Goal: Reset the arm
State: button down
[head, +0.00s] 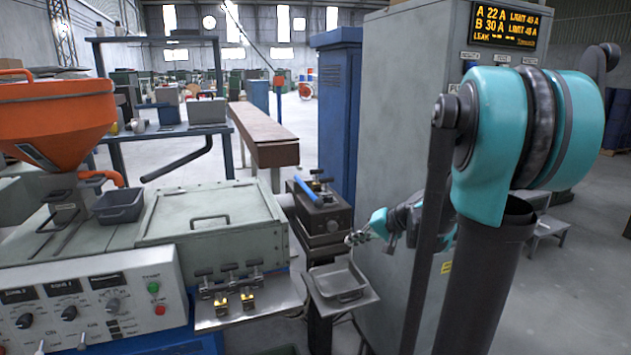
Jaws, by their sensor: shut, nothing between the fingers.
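My arm comes in from the right in the head view, in teal and dark grey. My gripper (356,238) is at its far end, just above and beyond the right part of a small grey tray (352,297). The gripper is small in the picture; its fingers are shut and nothing shows between them. It looks apart from the tray, to the right of a dark box-like device (322,212) with a blue handle (307,190). Parts of the arm behind my column are hidden.
A grey machine with an orange hopper (55,115) fills the left. A metal shelf (245,305) with brass fittings projects from its front. A tall grey cabinet (400,90) with a lit display (505,24) stands behind the arm. Open floor (600,220) lies at right.

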jog(key=s+d+f+n+h, duration=0.1)
jog(key=s+f+h, duration=0.1)
jog(key=s+f, duration=0.2)
jog(key=s+d+f+n+g+h, duration=0.1)
jog(key=s+d+f+h, duration=0.1)
jog(key=s, duration=0.9)
jog(key=s+d+f+n+g+h, duration=0.1)
jog(key=s+d+f+h, duration=0.1)
jog(key=s+f+h, duration=0.2)
jog(key=s+f, duration=0.3)
jog(key=shift+s+d, duration=0.15)
jog(key=shift+d, duration=0.1)
